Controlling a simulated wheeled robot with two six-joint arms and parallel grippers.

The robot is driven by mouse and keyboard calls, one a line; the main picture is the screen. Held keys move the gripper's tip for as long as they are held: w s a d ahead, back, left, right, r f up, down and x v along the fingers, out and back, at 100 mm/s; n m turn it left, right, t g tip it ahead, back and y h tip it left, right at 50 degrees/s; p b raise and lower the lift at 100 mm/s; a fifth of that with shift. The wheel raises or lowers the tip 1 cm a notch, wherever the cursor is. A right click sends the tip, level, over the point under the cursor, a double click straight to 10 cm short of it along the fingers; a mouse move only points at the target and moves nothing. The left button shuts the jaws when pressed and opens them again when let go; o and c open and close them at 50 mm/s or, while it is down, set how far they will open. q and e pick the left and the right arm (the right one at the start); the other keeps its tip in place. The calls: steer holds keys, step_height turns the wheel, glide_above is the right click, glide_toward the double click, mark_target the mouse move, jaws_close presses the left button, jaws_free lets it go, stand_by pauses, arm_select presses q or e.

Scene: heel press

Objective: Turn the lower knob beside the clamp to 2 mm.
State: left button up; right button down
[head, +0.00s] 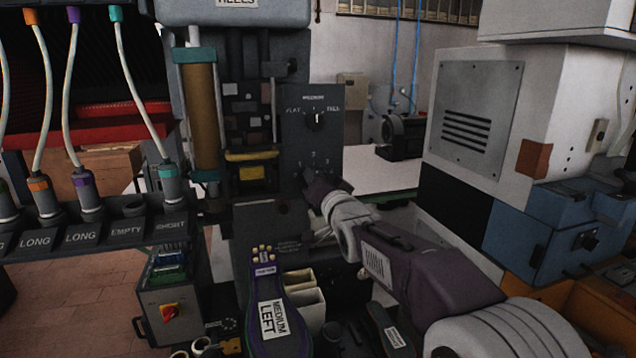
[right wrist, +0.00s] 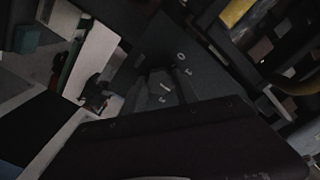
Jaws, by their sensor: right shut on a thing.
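The dark control panel (head: 335,140) stands beside the clamp (head: 248,160). Its upper knob (head: 315,120) sits between the words FLAT and FULL. My right gripper (head: 311,182) reaches the lower part of the panel and is shut on the lower knob, which it hides in the head view. In the right wrist view the lower knob (right wrist: 160,86) shows partly above the dark gripper body, with a short white mark and small pale scale marks near it. I cannot read which value it points to. My left gripper is not in view.
A rack (head: 100,235) with plugged cables stands at the left. A sole labelled MEDIUM LEFT (head: 270,310) and open bins (head: 308,305) lie below the clamp. A grey and blue machine (head: 545,220) fills the right. A white table (head: 380,170) stands behind.

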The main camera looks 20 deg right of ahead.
stand_by(0.3)
steer(key=c, duration=0.9)
jaws_free()
steer(key=shift+c, duration=0.2)
steer(key=s+b, duration=0.2)
steer(key=s, duration=0.7)
steer(key=shift+d, duration=0.15)
